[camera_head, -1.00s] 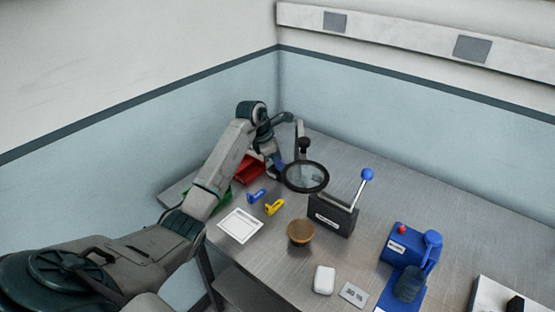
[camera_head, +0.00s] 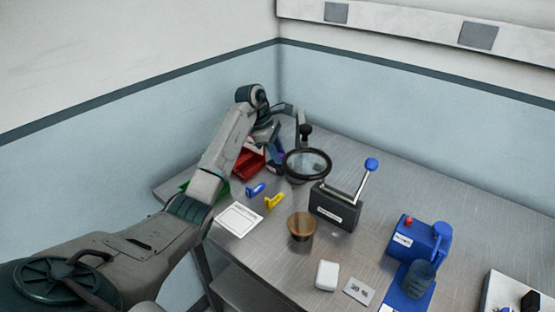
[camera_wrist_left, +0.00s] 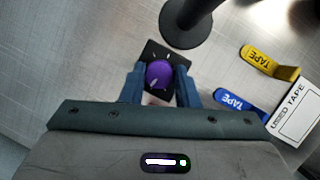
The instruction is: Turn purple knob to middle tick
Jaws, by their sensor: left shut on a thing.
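The purple knob (camera_wrist_left: 159,75) shows in the left wrist view on a small black plate (camera_wrist_left: 154,50) with white tick marks. A light pointer mark shows on the knob; which tick it lines up with is hard to tell. My left gripper (camera_wrist_left: 161,84) is shut on the knob, one blue finger at each side. The knob is hidden there. My right gripper is not in view.
A magnifier stand (camera_head: 307,165) stands right beside the left gripper; its dark base (camera_wrist_left: 190,22) is close to the knob plate. A red bin (camera_head: 248,164), blue (camera_head: 256,189) and yellow (camera_head: 274,201) tape pieces and a lever box (camera_head: 334,207) are nearby.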

